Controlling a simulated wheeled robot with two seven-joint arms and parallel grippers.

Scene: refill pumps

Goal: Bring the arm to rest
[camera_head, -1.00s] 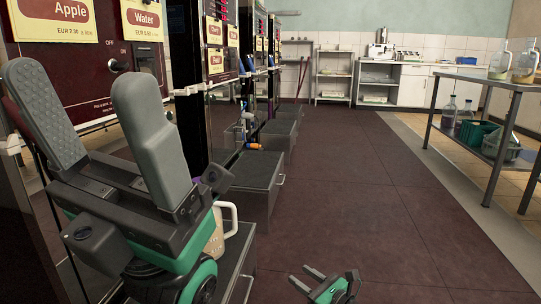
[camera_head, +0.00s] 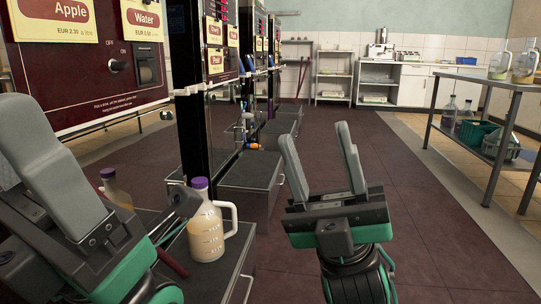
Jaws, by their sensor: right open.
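My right gripper (camera_head: 316,142) stands upright in the middle of the camera_head view, its two grey fingers apart with nothing between them. My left gripper (camera_head: 22,140) is large at the lower left, cut off by the picture's edge. Its grey fingers look apart and no object shows between them. A jug (camera_head: 206,234) with a purple cap, a handle and pale liquid stands upright on a dark cabinet (camera_head: 205,277), right of my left gripper and apart from it. A similar jug shape (camera_head: 117,192) shows partly behind my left gripper; I cannot tell whether it is a reflection.
Dispensers with Apple (camera_head: 70,12) and Water (camera_head: 146,18) labels stand at the left. More dark cabinets (camera_head: 262,172) line the aisle. A metal table (camera_head: 490,82) with jugs, and green baskets (camera_head: 478,134) below, stands at the right. The floor between (camera_head: 410,200) is clear.

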